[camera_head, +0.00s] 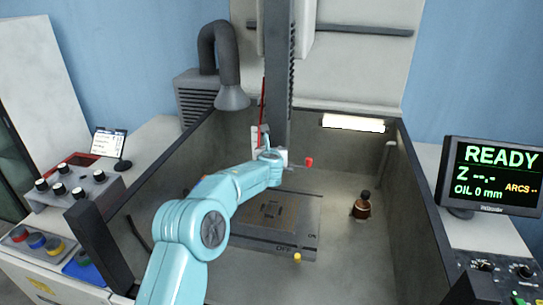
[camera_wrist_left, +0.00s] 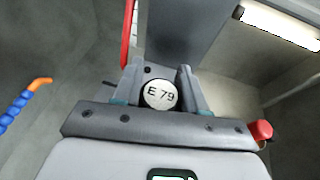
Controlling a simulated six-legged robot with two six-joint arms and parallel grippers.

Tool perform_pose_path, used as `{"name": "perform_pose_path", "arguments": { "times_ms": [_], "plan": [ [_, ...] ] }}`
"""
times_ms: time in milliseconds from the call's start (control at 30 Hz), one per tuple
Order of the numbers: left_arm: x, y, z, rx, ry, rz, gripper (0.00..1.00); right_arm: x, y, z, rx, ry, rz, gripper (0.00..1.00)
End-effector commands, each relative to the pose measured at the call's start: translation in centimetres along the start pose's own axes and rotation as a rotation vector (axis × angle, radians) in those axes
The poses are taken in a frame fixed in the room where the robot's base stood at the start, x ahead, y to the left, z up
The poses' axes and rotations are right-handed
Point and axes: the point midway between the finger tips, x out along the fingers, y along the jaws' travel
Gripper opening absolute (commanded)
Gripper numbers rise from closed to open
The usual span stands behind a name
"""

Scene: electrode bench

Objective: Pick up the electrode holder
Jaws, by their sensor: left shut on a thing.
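The electrode holder (camera_wrist_left: 160,95) shows a round pale face marked "E 79" in the left wrist view. It sits between the two fingers of my left gripper (camera_wrist_left: 158,74), which is shut on it. In the head view my left gripper (camera_head: 271,154) is at the lower end of the upright machine head (camera_head: 277,90), above the tank. The holder is mostly hidden there behind my wrist and fingers. I cannot tell whether the holder is still seated in the machine head. My right gripper is not in view.
A red knob (camera_head: 309,162) sticks out just right of the gripper. Below lies a plate with a workpiece (camera_head: 272,212). A brown bottle-like object (camera_head: 362,206) stands on the tank floor at right. Tank walls (camera_head: 402,180) enclose the space. A monitor (camera_head: 492,172) reads READY.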

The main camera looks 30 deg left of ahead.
Motion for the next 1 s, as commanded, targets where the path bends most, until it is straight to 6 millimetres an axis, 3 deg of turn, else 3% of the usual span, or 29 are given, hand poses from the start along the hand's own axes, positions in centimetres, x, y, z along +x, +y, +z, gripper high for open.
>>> {"name": "perform_pose_path", "arguments": {
  "times_ms": [233, 533, 700, 800, 1000],
  "plan": [
    [-1.1, 0.0, 3.1, -0.003, -0.005, 0.0, 0.0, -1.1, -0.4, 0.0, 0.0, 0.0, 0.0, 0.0],
    [-3.4, 0.0, 9.3, -0.003, -0.006, -0.001, 0.0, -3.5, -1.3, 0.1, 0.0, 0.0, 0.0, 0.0],
    [-4.3, -0.1, 11.6, -0.005, -0.006, -0.002, 0.0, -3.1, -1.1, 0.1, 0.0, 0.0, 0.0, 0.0],
    [-5.4, -0.1, 10.1, 0.0, -0.002, -0.002, 0.0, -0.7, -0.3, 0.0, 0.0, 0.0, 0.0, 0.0],
    [-8.6, 0.0, 9.1, 0.0, -0.005, -0.003, 0.0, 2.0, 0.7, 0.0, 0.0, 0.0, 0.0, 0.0]
  ]
}}
